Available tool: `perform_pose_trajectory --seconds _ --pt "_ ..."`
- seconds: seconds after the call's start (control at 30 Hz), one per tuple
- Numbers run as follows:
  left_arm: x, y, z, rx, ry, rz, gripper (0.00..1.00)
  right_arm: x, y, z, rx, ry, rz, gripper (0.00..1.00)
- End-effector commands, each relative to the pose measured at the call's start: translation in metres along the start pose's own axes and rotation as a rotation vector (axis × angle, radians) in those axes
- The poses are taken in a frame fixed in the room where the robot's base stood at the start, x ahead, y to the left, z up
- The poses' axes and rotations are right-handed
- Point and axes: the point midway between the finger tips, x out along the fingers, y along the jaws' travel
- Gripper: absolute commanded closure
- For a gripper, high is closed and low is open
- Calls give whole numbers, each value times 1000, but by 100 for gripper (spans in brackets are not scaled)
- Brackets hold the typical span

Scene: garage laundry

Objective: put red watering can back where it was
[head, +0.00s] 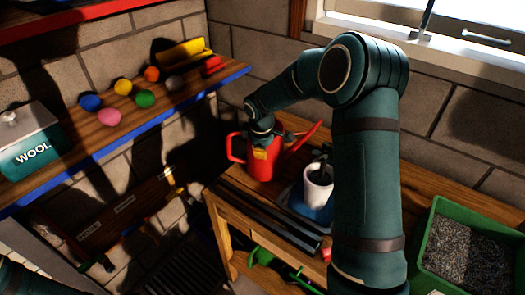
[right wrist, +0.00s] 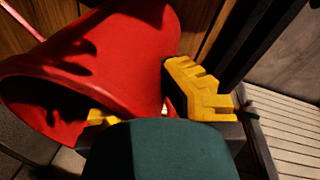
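The red watering can (head: 264,166) stands upright on the wooden bench near the wall, its spout to the right and its handle to the left. My right gripper (head: 262,146) is at its top, with a yellow finger pad against the can's front. In the right wrist view the can's red body and dark opening (right wrist: 40,108) fill the left side. The right gripper's yellow pads (right wrist: 160,104) sit apart, one near the opening and one beside the can. Whether they clamp it is hidden. My left gripper is out of view.
A white cup (head: 318,186) holding something dark stands on a blue item right of the can. A green bin of grey material (head: 467,252) is at the right. A blue-edged shelf (head: 150,128) holds coloured balls and a WOOL box (head: 27,140).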

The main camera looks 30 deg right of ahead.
Motion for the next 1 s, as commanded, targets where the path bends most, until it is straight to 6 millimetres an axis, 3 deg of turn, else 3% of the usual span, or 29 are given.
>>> perform_pose_trajectory --seconds 0.03,0.1,0.37,0.53,1.0 --pt "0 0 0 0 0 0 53 0 0 0 0 0 0 83" --pt "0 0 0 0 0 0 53 0 0 0 0 0 0 66" --pt "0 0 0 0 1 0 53 0 0 0 0 0 0 66" --pt "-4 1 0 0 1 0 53 -11 1 0 -1 1 2 66" --pt "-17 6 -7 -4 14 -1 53 -100 1 0 0 1 2 66"
